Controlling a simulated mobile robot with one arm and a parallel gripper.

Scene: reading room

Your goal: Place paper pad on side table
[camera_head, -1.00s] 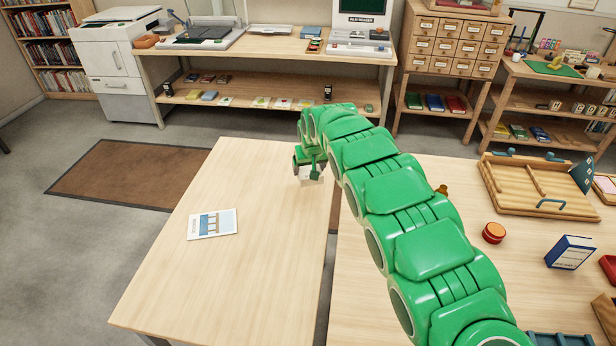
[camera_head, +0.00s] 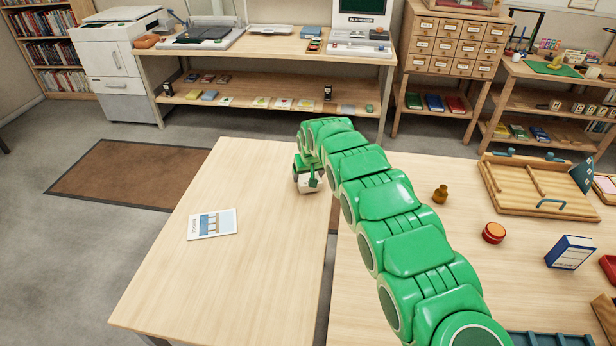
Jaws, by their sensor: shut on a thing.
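My gripper (camera_head: 308,178) is at the far right part of the left-hand light wood table, which I take as the side table (camera_head: 240,275). It is shut on a small pale block, seemingly the paper pad (camera_head: 309,187). Only a small part of the pad shows below the green fingers. The pad is over the table top near its right edge. I cannot tell whether it touches the surface. A white and blue booklet (camera_head: 213,224) lies flat on the same table, to the left of my gripper.
A second wood table (camera_head: 420,255) stands to the right across a narrow gap. It holds a brass piece (camera_head: 440,194), a round red tin (camera_head: 493,233), a blue box (camera_head: 570,252) and a wooden tray (camera_head: 547,207). The left table's front and middle are clear.

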